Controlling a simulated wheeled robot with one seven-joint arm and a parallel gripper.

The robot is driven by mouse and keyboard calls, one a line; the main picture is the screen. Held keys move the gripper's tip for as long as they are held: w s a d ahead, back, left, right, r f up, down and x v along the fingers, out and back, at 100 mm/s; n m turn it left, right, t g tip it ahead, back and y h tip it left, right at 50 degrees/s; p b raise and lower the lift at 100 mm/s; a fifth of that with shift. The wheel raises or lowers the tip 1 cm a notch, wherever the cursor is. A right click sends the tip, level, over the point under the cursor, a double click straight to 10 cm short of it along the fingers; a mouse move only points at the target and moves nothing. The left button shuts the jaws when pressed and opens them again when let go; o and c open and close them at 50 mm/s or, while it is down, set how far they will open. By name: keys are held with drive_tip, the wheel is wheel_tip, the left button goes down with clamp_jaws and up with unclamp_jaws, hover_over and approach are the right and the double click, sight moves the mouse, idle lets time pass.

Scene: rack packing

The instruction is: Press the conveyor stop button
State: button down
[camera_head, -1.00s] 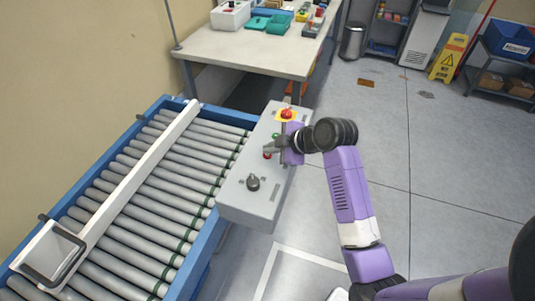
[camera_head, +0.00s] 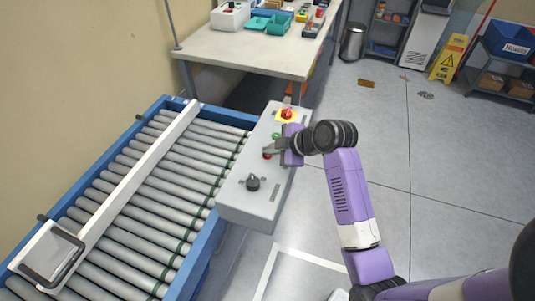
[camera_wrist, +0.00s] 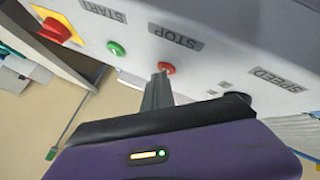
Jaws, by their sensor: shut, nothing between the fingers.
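The red stop button (camera_wrist: 167,68) sits beside the STOP label (camera_wrist: 175,38) on the grey control box (camera_head: 262,205). In the head view the stop button (camera_head: 267,156) is partly hidden by my gripper. My gripper (camera_wrist: 161,78) is shut and empty. Its fingertips are right at the stop button in the wrist view; I cannot tell whether they touch or press it. In the head view my gripper (camera_head: 270,151) reaches over the box from the right.
A green START button (camera_wrist: 116,48) and a red emergency knob on yellow (camera_head: 287,114) are farther along the box. A black SPEED knob (camera_head: 253,183) is at its near end. The roller conveyor (camera_head: 150,190) lies left; a white table (camera_head: 250,52) stands behind.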

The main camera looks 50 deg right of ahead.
sight(270, 156)
drive_tip(key=shift+r+p, duration=0.65)
drive_tip(key=shift+r, duration=0.1)
drive_tip(key=shift+r+p, duration=2.15)
drive_tip(key=shift+r, duration=0.4)
